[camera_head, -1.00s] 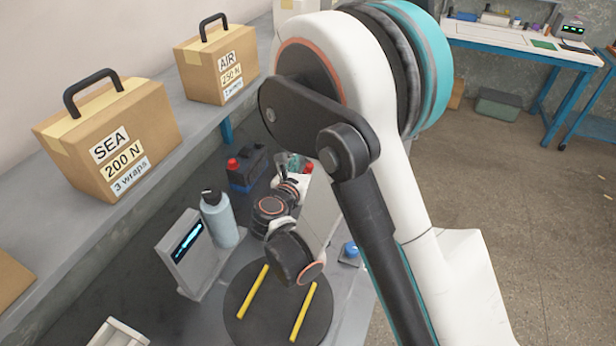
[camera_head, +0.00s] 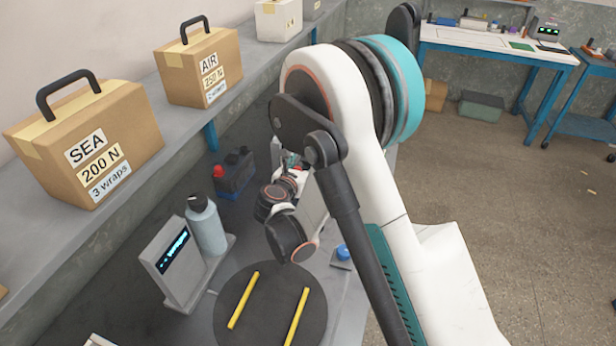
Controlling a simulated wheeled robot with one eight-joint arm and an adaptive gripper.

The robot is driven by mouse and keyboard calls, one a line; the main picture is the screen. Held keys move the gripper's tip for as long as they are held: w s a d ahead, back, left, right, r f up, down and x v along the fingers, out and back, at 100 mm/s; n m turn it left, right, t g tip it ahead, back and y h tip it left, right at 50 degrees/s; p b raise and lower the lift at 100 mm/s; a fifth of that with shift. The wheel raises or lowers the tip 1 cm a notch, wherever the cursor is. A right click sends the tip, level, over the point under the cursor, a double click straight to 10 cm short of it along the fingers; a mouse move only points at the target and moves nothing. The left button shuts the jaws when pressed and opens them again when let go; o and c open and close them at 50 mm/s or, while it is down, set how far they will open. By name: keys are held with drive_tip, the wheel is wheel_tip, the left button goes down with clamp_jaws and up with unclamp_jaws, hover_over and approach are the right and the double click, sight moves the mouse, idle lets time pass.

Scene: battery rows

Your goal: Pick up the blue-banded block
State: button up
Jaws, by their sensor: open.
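A dark block with a blue band low on its side and a red cap on top (camera_head: 235,176) stands on the grey surface beneath the shelf, left of my arm's wrist. It is small in the view, and I take it to be the blue-banded block. My wrist links show to its right, apart from it in the picture. The jaws of my gripper are hidden behind my arm, so I cannot make out their fingertips. Small red and greenish things (camera_head: 292,161) show partly behind my wrist, too hidden to identify.
A shelf (camera_head: 140,170) carries cartons marked SEA (camera_head: 90,145) and AIR (camera_head: 200,70). A grey bottle (camera_head: 207,226), a display stand (camera_head: 170,262) and a dark disc with two yellow bars (camera_head: 268,300) stand nearer. Open floor (camera_head: 530,240) lies right; a blue-legged bench (camera_head: 490,45) is behind.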

drive_tip(key=b+x, duration=0.1)
drive_tip(key=x, duration=0.2)
drive_tip(key=shift+w+d+f, duration=0.1)
drive_tip(key=shift+w+f, duration=0.05)
drive_tip(key=shift+w, duration=0.2)
drive_tip(key=c, duration=1.5)
clamp_jaws()
